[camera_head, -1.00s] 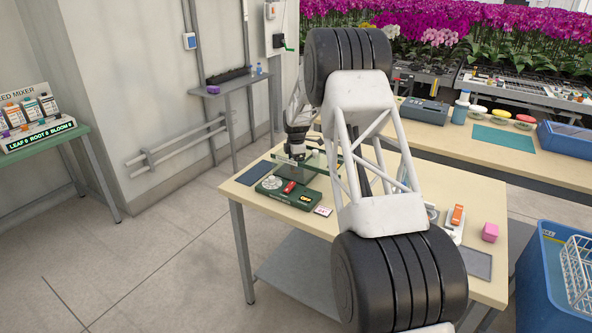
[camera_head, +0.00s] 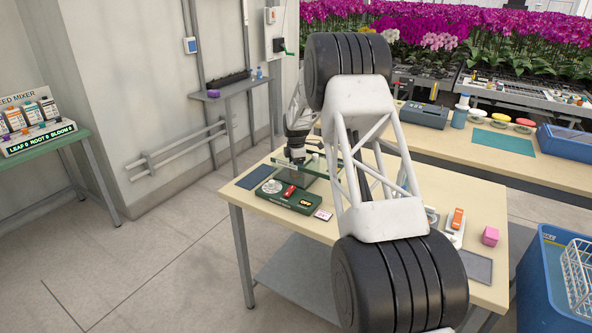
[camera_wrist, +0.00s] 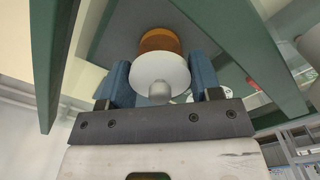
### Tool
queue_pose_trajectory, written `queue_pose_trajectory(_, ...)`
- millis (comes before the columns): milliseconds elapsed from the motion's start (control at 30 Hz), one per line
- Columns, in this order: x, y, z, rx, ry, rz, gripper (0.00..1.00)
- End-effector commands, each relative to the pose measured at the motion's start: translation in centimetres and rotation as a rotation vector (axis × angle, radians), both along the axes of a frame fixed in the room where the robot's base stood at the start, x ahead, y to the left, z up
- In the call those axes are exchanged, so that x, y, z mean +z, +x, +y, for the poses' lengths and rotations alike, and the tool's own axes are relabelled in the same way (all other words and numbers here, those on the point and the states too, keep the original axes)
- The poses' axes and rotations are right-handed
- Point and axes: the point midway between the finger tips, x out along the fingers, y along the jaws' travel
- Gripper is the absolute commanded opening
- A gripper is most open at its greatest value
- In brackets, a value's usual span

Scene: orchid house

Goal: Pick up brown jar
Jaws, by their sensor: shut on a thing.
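In the wrist view, the brown jar (camera_wrist: 160,40) shows as an amber body with a round white lid (camera_wrist: 160,72) facing the camera. It sits between the two blue fingers of my gripper (camera_wrist: 160,85), which is shut on it. A grey knob-like piece stands in front of the lid. In the head view, my gripper (camera_head: 296,155) is small and dark at the left part of the table, by a green-framed stand (camera_head: 323,166). The jar cannot be made out clearly there.
Green beams (camera_wrist: 50,60) of the stand flank the jar closely in the wrist view. On the table (camera_head: 235,193) are a green case (camera_head: 290,198), a dark mat (camera_head: 254,177), an orange-topped device (camera_head: 456,220) and a pink box (camera_head: 490,236). My arm hides the table's middle.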

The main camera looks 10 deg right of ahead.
Motion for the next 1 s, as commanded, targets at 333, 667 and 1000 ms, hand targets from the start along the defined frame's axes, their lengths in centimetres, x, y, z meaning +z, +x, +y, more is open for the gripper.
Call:
queue_pose_trajectory(333, 2.7, 0.1, 0.0, 0.0, -0.001, -0.004, 0.3)
queue_pose_trajectory(667, 7.5, 0.1, 0.0, 0.0, 0.0, -0.003, 0.3)
queue_pose_trajectory(1000, 10.0, 0.0, 0.0, 0.0, 0.0, -0.001, 0.3)
